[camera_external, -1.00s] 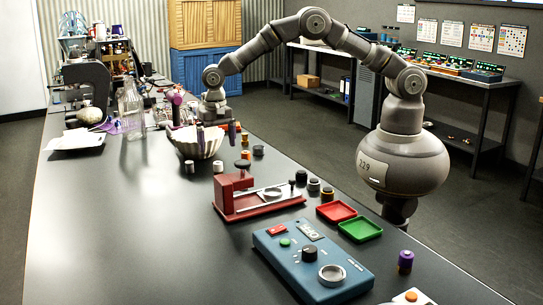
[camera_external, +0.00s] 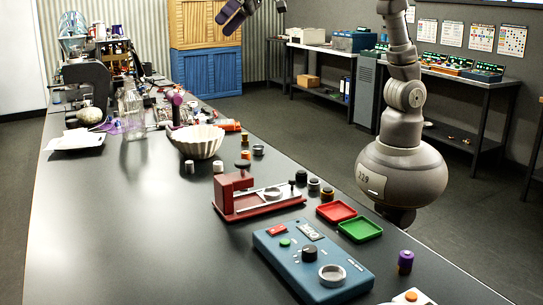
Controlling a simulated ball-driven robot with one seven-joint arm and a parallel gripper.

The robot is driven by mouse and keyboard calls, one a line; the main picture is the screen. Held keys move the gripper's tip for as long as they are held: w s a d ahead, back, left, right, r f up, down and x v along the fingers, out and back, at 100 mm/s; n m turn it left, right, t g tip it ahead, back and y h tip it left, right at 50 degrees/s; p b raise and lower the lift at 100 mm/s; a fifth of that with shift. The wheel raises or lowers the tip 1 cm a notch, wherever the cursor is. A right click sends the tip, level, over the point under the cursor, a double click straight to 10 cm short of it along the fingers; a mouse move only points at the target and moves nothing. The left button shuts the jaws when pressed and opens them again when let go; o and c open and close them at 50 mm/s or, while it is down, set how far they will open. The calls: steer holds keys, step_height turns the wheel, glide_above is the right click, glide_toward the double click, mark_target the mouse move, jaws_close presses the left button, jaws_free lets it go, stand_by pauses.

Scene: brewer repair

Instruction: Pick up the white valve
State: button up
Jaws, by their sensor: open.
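My gripper (camera_external: 232,14) is high up at the top edge of the picture, partly cut off, far above and behind the table objects. It is open, and I see nothing held in it.
The fluted bowl (camera_external: 198,143) stands just behind the pale cylinders. A red fixture (camera_external: 255,203), red tray (camera_external: 336,211), green tray (camera_external: 360,229) and blue device (camera_external: 312,262) are nearer. Bottles and clutter fill the far end. The table's left front is clear.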

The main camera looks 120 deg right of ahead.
steer(key=s+a+r+n+t+b, duration=0.3)
steer(key=s+a+r, duration=0.3)
steer(key=s+r, duration=0.2)
steer(key=shift+s+a+r+n+t+y+b, duration=0.2)
steer(key=shift+s+r+n+t+y+b, duration=0.15)
steer(key=shift+r+n+t, duration=0.3)
steer(key=s+a+r+n, duration=0.1)
steer(key=s, duration=0.1)
steer(key=s+a+r+n+t+b, duration=0.1)
steer(key=s+r, duration=0.1)
steer(key=s, duration=0.1)
steer(key=s+a+r+n+t+b, duration=0.1)
steer(key=s+r, duration=0.1)
steer(key=shift+s+a+r+y, duration=0.15)
steer(key=shift+s+r+y, duration=0.05)
steer(key=shift+s+y, duration=0.15)
steer(key=c, duration=0.3)
steer(key=shift+s+a+r+n+t, duration=0.1)
steer(key=shift+s+r+n+t, duration=0.1)
steer(key=shift+r+n+t, duration=0.1)
steer(key=c, duration=0.4)
steer(key=shift+o, duration=0.2)
steer(key=shift+w, duration=0.1)
